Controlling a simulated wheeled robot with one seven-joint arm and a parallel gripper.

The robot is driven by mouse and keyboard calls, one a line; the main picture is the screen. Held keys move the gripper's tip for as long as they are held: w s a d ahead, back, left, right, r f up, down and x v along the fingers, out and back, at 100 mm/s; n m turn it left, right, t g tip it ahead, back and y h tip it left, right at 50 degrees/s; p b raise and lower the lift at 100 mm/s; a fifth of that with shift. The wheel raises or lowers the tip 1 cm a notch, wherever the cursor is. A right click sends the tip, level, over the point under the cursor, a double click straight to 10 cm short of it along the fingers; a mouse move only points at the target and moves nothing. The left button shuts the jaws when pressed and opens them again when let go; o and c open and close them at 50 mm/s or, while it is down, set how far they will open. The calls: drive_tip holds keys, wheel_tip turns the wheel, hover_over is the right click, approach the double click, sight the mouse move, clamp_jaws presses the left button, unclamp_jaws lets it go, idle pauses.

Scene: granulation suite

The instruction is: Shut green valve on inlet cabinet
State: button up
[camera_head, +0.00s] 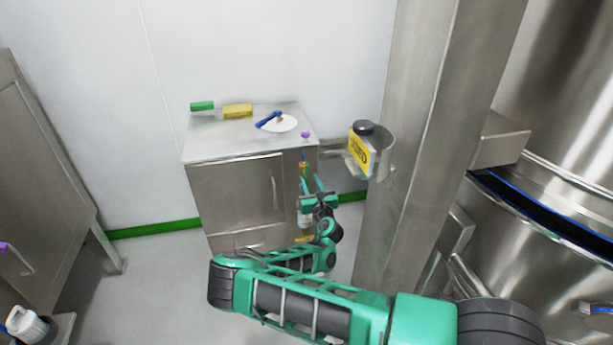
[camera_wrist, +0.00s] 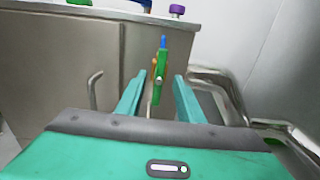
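The inlet cabinet (camera_head: 235,195) is a steel box against the white wall. The green valve (camera_wrist: 161,80) is on its right-hand side: a narrow upright green handle with a blue tip, a small orange part beside it and a pale round spot low down. In the head view the valve (camera_head: 303,170) shows small, just above my gripper (camera_head: 311,184). In the wrist view my gripper (camera_wrist: 160,76) is open, with one finger on each side of the valve in the picture. I see gaps on both sides; whether the valve is between the fingertips or just beyond them I cannot tell.
On the cabinet top are a green block (camera_head: 202,106), a yellow block (camera_head: 237,111), a white plate (camera_head: 284,124) with a blue item, and a purple knob (camera_head: 305,135). A steel post (camera_head: 415,130) with a yellow-labelled holder (camera_head: 361,153) stands to the right. Bent pipework (camera_wrist: 215,80) runs right of the valve.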

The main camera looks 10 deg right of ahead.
sight(307, 175)
drive_tip(key=shift+w, duration=2.55)
drive_tip(key=shift+c, duration=0.7)
drive_tip(key=shift+a, duration=0.1)
clamp_jaws()
